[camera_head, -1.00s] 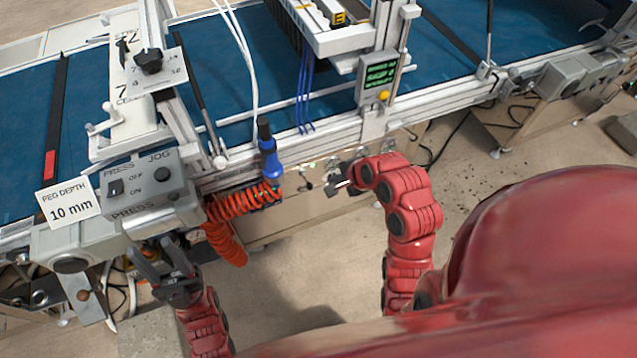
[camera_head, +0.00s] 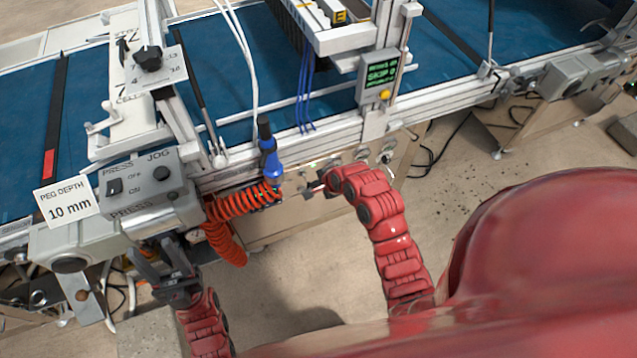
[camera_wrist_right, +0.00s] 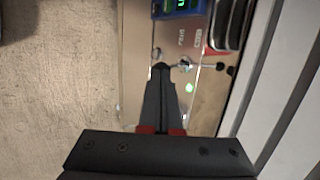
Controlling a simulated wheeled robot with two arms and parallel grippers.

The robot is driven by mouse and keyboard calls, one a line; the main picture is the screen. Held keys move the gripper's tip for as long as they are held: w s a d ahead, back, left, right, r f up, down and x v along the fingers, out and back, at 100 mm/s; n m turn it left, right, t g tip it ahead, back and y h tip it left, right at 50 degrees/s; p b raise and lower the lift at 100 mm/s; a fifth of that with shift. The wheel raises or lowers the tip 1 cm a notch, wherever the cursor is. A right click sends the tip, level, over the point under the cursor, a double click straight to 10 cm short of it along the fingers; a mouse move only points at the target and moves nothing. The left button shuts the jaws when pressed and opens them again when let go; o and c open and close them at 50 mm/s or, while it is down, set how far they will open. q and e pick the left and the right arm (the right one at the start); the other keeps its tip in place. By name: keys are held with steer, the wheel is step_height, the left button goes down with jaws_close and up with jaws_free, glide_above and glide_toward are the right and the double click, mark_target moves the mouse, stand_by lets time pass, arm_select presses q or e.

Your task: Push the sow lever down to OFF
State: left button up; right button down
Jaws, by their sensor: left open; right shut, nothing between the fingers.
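In the right wrist view a small metal lever with a black ball knob (camera_wrist_right: 220,67) sticks out from a round silver base on the tan panel (camera_wrist_right: 207,95). I take it for the sow lever; the small labels beside it are too blurred to read surely. My right gripper (camera_wrist_right: 160,69) is shut and empty, its tips close to the lever's base; I cannot tell whether they touch. In the head view my right gripper (camera_head: 309,193) is in front of the panel below the rail, and the lever cannot be made out. My left gripper (camera_head: 158,262) is open and empty below the press box.
A green light (camera_wrist_right: 189,88) glows on the panel. A blue-framed display (camera_wrist_right: 180,7) sits beside it. An orange coiled hose (camera_head: 240,203) hangs left of my right gripper. The press box (camera_head: 145,185) and a display with a yellow button (camera_head: 379,77) stand along the rail.

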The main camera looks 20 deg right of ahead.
steer(key=shift+s+f, duration=0.1)
steer(key=shift+f, duration=0.05)
stand_by(0.3)
steer(key=f+t+b, duration=0.1)
steer(key=t+b, duration=0.1)
steer(key=s+f+t+b, duration=0.1)
steer(key=f+t+b, duration=0.1)
steer(key=b, duration=0.1)
steer(key=f+t+b, duration=0.1)
steer(key=b, duration=0.2)
steer(key=shift+s+f+n+t+y, duration=0.35)
steer(key=shift+f+n+t+y, duration=0.05)
steer(key=shift+r, duration=0.1)
steer(key=shift+r+p, duration=0.45)
steer(key=shift+r, duration=0.25)
steer(key=shift+s, duration=0.1)
